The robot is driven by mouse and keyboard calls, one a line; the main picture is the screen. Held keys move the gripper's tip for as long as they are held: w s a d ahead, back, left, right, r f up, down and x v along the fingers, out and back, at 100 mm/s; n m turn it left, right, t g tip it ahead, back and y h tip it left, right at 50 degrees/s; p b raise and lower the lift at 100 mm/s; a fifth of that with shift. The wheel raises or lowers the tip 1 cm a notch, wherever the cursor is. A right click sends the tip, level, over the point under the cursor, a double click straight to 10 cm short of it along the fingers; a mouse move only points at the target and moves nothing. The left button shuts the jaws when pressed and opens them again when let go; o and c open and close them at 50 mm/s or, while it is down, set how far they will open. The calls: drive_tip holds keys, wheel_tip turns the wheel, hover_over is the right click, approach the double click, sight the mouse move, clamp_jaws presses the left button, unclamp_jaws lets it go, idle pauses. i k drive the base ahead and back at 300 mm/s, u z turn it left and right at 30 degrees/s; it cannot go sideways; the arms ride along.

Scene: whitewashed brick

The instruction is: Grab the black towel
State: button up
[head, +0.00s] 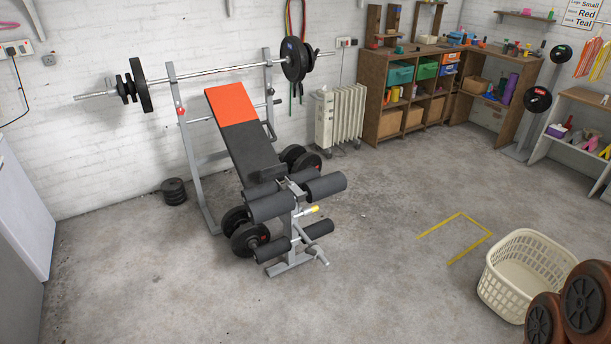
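I cannot make out a black towel for certain in the head view. The weight bench has a dark backrest (250,145), and I cannot tell whether any cloth lies on it. A flat orange-red piece (230,103) covers its upper end. A small dark shape (268,174) sits at the seat end of the bench, too small to identify. My gripper is not in view.
The bench holds a barbell (205,71), with weight plates (250,239) around its base. A cream laundry basket (523,268) stands at the lower right, near yellow floor marks (466,231). Wooden shelves (372,100) and a white radiator (340,117) line the back. Open concrete floor lies in front.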

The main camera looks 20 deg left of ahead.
sight(277, 172)
drive_tip(key=z, duration=0.05)
drive_tip(key=i, duration=1.65)
drive_tip(key=u, duration=0.55)
drive_tip(key=i, duration=1.4)
drive_tip(key=u, duration=1.85)
drive_tip(key=i, duration=0.7)
drive_tip(key=u, duration=0.55)
